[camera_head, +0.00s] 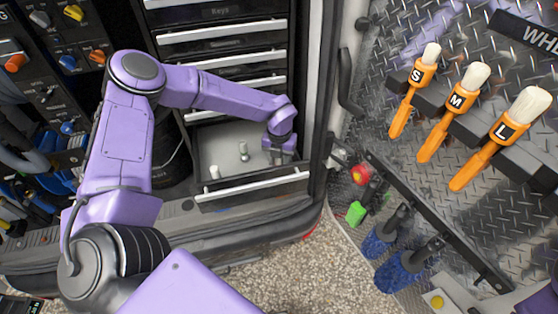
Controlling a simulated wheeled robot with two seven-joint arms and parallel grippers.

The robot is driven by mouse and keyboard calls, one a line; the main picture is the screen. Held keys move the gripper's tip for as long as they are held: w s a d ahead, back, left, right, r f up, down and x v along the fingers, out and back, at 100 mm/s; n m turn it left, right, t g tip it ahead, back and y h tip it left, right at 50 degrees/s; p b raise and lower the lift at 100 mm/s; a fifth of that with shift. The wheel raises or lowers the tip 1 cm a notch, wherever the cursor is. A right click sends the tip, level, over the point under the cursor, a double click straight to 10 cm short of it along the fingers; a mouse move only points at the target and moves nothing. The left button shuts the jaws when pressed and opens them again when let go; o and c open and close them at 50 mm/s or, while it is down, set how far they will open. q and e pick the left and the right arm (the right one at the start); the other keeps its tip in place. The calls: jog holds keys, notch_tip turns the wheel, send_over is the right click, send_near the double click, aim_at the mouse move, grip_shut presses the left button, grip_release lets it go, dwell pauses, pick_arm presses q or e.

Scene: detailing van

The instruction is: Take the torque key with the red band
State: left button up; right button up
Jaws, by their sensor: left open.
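My left gripper (283,157) points down into the right end of an open grey drawer (225,142). The left jaws are open, and their tips are small and partly hidden by the wrist. Small pale pieces stand in the drawer, left of the gripper and apart from it: one near the middle (244,150) and one near the front left (214,172). They may be torque keys, but I cannot make out a red band on either. Whether something is between the jaws is too small to tell. My right gripper is out of view.
Shut drawers (222,40) stack above the open one, whose front (252,187) faces me. A panel with knobs (65,62) is at left. The open door at right carries orange brushes (468,100), a red round tool (360,174) and blue mitts (400,268). Gravel ground lies below.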

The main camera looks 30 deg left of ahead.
pick_arm(q)
jog(key=shift+c, duration=0.3)
grip_shut()
jog(key=shift+r, duration=0.1)
jog(key=shift+r, duration=0.25)
jog(key=shift+r+p, duration=1.85)
jog(key=shift+r, duration=0.4)
